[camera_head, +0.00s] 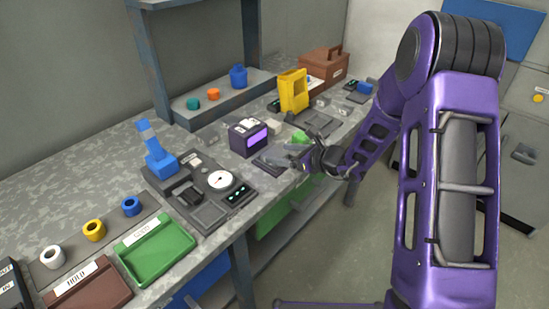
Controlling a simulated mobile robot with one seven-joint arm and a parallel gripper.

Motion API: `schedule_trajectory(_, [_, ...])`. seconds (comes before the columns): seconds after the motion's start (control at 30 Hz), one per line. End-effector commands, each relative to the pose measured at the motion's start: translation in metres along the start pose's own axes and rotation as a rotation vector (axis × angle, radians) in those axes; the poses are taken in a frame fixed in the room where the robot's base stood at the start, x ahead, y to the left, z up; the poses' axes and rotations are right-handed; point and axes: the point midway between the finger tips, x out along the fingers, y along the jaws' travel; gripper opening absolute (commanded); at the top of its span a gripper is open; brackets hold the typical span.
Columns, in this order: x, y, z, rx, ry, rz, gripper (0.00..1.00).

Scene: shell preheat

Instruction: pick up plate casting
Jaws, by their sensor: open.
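My gripper (303,157) is open over the front edge of the bench, right of a dark box with a purple face (249,138). I cannot single out the plate casting with certainty. Small grey metal pieces lie around the gripper, and one light grey block (274,127) sits just behind the dark box. A flat dark pad (270,160) lies in front of the box, left of the fingers. A small green object (299,137) shows right behind the fingers. The fingers and wrist hide part of the bench there, and I see nothing clearly held.
A green tray (156,248), a brown HOLD tray (92,290) and several rings are at the near left.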

Motion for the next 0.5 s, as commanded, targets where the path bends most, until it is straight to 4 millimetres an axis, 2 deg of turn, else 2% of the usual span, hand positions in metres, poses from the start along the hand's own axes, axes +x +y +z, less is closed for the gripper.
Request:
schedule_trajectory(0.03, [0.010,0.002,-0.003,-0.001,0.001,0.004,0.82])
schedule_trajectory(0.2, [0.029,0.001,-0.002,-0.001,0.000,0.002,0.82])
schedule_trajectory(0.47, [0.032,0.001,-0.001,0.000,0.000,0.000,0.82])
schedule_trajectory(0.5, [0.032,0.001,-0.001,0.000,0.000,0.000,0.79])
